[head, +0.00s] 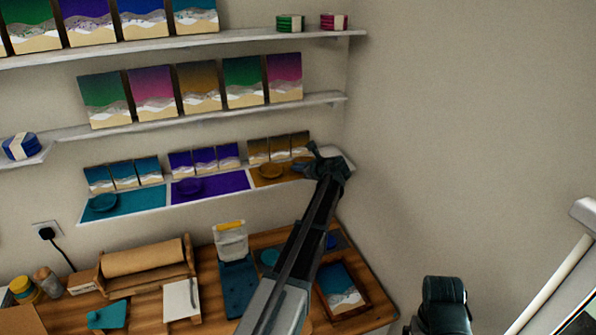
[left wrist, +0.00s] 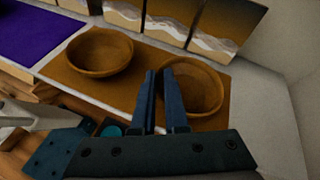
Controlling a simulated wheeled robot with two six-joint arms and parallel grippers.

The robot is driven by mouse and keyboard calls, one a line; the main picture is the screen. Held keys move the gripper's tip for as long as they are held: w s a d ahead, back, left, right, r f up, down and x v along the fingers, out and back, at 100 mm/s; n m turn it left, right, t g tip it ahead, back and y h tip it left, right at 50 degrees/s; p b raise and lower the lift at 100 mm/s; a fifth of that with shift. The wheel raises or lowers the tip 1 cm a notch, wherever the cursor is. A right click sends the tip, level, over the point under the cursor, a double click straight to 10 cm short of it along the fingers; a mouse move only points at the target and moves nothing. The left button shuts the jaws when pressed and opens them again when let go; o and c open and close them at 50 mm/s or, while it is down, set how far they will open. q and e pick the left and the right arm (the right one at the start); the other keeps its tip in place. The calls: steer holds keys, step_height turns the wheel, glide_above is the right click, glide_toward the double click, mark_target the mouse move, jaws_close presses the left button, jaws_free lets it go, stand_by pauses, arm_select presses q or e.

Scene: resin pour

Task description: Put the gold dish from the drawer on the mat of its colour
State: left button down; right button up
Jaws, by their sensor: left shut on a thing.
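My left gripper (head: 314,156) reaches over the right end of the lowest shelf. In the left wrist view its fingers (left wrist: 158,74) are shut on the wall of a gold dish (left wrist: 198,88). This dish is upright, at the right part of the gold mat (left wrist: 128,93); I cannot tell whether it rests on the mat or hangs just above. A second gold dish (left wrist: 97,50) sits on the mat to its left; it also shows in the head view (head: 267,171). The gold mat shows in the head view too (head: 262,183), partly behind my gripper.
Left of the gold mat lie a purple mat (head: 225,184) with a purple dish and a teal mat (head: 142,201) with a teal dish. Small gold panels (head: 279,148) stand right behind the gold mat. A cluttered wooden bench (head: 212,289) is below; the wall is close on the right.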

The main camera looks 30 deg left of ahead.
arm_select(q)
steer(key=c, duration=0.9)
jaws_free()
steer(key=shift+r, duration=0.15)
steer(key=p+v, duration=0.5)
steer(key=v, duration=0.7)
